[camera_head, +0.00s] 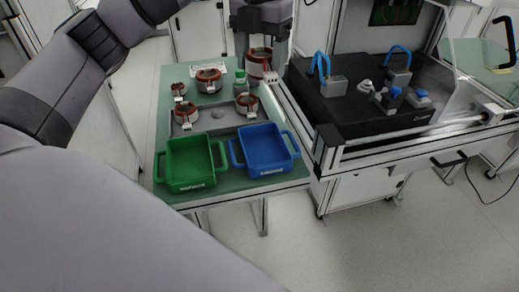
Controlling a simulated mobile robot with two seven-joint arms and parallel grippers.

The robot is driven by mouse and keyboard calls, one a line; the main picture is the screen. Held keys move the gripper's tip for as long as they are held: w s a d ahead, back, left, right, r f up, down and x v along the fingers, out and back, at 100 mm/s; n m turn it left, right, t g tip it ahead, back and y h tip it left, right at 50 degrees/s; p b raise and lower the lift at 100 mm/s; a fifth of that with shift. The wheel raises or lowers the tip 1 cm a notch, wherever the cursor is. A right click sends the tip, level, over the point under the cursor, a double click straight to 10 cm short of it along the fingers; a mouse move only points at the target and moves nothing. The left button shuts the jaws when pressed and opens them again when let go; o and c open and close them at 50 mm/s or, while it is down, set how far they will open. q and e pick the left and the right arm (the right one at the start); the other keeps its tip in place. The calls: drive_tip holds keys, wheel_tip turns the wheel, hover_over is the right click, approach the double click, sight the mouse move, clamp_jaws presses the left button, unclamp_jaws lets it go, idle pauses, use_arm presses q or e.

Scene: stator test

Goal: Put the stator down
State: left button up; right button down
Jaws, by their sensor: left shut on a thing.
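My left gripper (260,47) points down at the back right of the green table (225,197). It is shut on a stator (260,66), a copper-coloured ring with a pale rim. The stator is upright under the fingers; I cannot tell whether its base touches the table. Several other stators stand on the table: a large one (208,75) to the left, a small one (178,89) at the far left, one (186,115) on the left of the grey tray (216,126) and one (246,101) on its right. My right gripper is not in view.
A green bin (190,183) and a blue bin (264,172) stand at the table's front. A small green-and-white object (240,77) is close left of the held stator. A black test bench (365,115) with blue-handled fixtures borders the table on the right.

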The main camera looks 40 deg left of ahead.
use_arm(q)
wheel_tip(320, 180, down, 9)
drive_tip(key=b, duration=0.2)
hover_over(261, 149)
wheel_tip(261, 149, down, 6)
drive_tip(key=shift+s, duration=0.1)
wheel_tip(261, 149, down, 4)
drive_tip(key=shift+f, duration=0.35)
drive_tip(key=shift+f, duration=0.1)
